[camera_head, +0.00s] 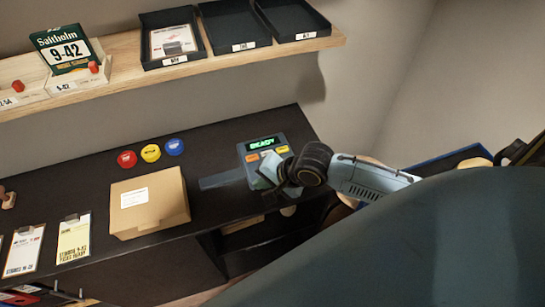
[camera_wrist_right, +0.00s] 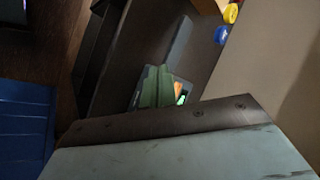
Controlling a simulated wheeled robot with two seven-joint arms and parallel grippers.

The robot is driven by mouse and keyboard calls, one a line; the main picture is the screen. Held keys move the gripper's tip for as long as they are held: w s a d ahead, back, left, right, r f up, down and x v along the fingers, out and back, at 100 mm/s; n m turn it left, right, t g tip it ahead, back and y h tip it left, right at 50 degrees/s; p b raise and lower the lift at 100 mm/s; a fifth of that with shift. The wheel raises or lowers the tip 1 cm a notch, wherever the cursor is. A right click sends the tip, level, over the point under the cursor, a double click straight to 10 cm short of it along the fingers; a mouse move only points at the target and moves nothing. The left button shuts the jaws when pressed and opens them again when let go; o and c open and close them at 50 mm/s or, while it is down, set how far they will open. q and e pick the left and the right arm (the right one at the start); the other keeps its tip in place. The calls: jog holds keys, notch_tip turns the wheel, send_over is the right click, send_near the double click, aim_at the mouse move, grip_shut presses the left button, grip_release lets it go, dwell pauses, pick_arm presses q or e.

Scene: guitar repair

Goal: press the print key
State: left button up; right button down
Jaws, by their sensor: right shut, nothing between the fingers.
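The label printer (camera_head: 262,146) sits on the dark bench, its green display reading READY. An orange key (camera_head: 252,158) and a yellow key (camera_head: 282,150) show below the display; their lettering is too small to read. My right gripper (camera_head: 268,172) is shut and empty over the printer's lower part, hiding some of its front face. I cannot tell whether it touches a key. My left gripper is not in view.
A flat dark strip (camera_head: 222,178) extends left of the printer. A cardboard box (camera_head: 149,203) stands further left, with red (camera_head: 127,159), yellow (camera_head: 150,153) and blue (camera_head: 174,147) round tins behind it. A shelf (camera_head: 120,62) with black trays runs above. Clipboards lie at far left.

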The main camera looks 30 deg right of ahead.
jog(key=w+d+r+m+t, duration=0.1)
jog(key=w+d+r+m, duration=0.2)
jog(key=w+d+m, duration=0.5)
jog(key=shift+d+r+m+t, duration=0.25)
jog(key=shift+d+m+t, duration=0.15)
jog(key=shift+d+m, duration=0.5)
jog(key=shift+a, duration=0.15)
notch_tip(320, 180, down, 8)
jog(key=b, duration=0.9)
jog(key=shift+r, duration=0.2)
jog(key=shift+f, duration=0.6)
jog(key=shift+f, duration=0.1)
jog(key=shift+f, duration=0.25)
